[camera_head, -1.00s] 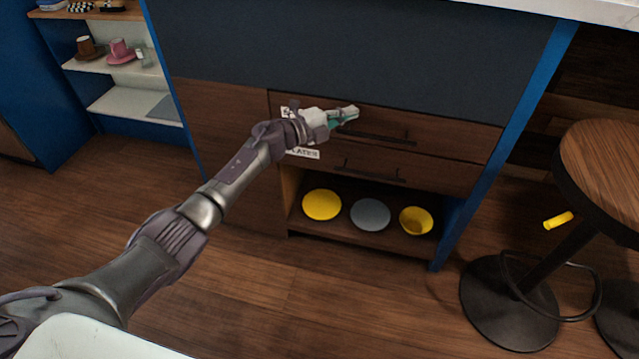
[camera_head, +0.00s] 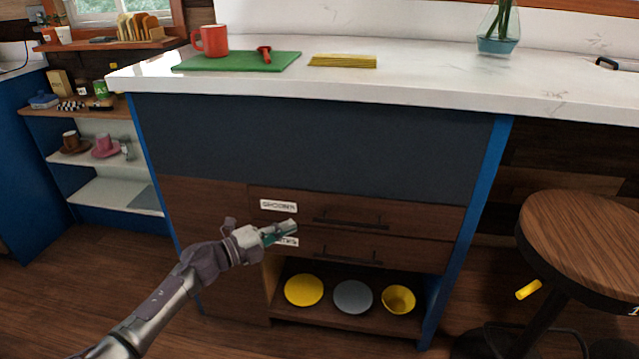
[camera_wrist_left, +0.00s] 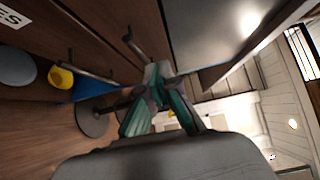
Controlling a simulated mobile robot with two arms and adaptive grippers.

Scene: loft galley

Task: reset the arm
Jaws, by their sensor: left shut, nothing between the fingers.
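My left gripper (camera_head: 281,232) is shut and empty. It is in front of the drawer fronts, near the labels at their left side, and partly covers the lower label (camera_head: 288,241). In the left wrist view its teal fingers (camera_wrist_left: 158,85) come together at the tips with nothing between them. My left arm (camera_head: 165,305) comes in from the lower left. My right gripper is not in view.
Two shut drawers with dark handles (camera_head: 350,221) sit above an open shelf holding a yellow plate (camera_head: 304,290), a grey plate (camera_head: 353,296) and a yellow bowl (camera_head: 398,299). A wooden stool (camera_head: 585,240) stands at the right. The counter (camera_head: 430,75) is above.

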